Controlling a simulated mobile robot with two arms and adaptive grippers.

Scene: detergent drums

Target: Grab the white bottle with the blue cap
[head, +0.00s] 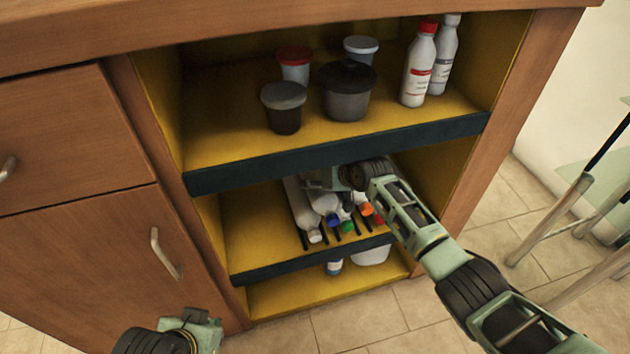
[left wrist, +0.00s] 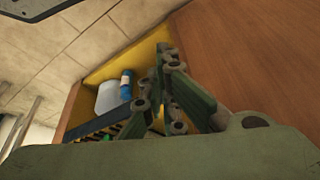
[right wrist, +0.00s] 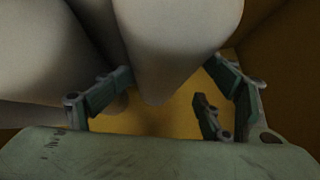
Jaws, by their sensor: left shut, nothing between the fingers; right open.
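Several white bottles lie side by side on the middle shelf in the head view. One white bottle (head: 323,203) has a blue cap (head: 333,220) facing the front. My right gripper (head: 322,180) reaches over these bottles, partly hidden by its own arm. In the right wrist view the right gripper (right wrist: 165,95) is open, with a white bottle body (right wrist: 168,40) extending between its spread fingers. The cap of that bottle is out of sight, so I cannot tell which one it is. My left gripper (head: 203,322) is shut and empty, low in front of the cabinet.
The upper shelf (head: 340,152) holds tubs, a dark pot (head: 348,92) and two upright bottles. A blue-capped bottle (head: 334,267) and a white container (head: 370,253) stand on the bottom shelf. Dark dividers separate the lying bottles. A glass table (head: 590,180) is at the right.

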